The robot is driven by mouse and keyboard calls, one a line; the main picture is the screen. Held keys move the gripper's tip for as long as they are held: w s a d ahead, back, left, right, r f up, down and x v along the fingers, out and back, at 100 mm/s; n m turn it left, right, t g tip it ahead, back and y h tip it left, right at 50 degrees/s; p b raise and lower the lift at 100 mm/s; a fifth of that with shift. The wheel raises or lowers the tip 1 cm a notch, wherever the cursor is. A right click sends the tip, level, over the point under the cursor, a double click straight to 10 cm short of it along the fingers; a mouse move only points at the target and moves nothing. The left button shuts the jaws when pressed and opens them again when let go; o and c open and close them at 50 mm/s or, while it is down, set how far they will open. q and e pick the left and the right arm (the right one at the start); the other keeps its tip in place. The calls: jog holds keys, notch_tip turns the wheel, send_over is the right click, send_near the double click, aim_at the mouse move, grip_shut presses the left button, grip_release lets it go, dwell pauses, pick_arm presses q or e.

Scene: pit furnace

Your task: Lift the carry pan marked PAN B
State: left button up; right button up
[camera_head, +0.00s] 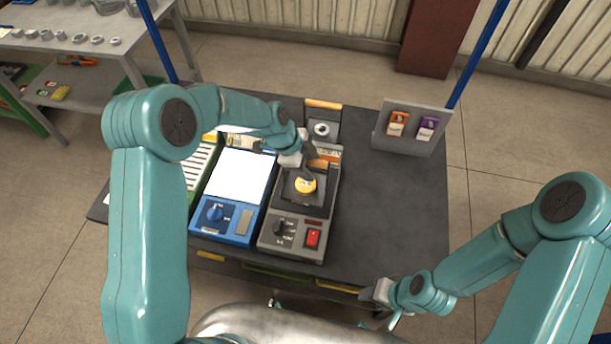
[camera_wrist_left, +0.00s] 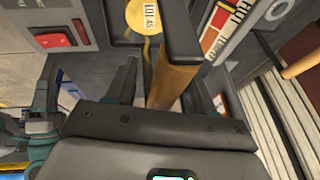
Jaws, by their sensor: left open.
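A dark square pan (camera_head: 301,187) with a yellow round piece (camera_head: 305,185) in it sits on a grey device with a red switch. No PAN B marking is readable. The yellow piece, marked LOT 45, shows in the left wrist view (camera_wrist_left: 142,16). The pan's wooden handle (camera_wrist_left: 176,76) stands between my left gripper's open fingers (camera_wrist_left: 163,88); contact cannot be told. In the head view my left gripper (camera_head: 306,148) is at the pan's far side, partly hiding the handle. My right gripper (camera_head: 380,294) is at the table's front right edge, its jaws unclear.
A second pan (camera_head: 336,133) with a wooden handle and a grey ring stands just behind. A blue device (camera_head: 239,178) with a white top is close on the left. A card stand (camera_head: 408,145) is at the back right. The table's right side (camera_head: 385,215) is clear.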

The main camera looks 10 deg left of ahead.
pick_arm(q)
grip_shut()
jog(key=shift+r, duration=0.1)
dwell(0.3)
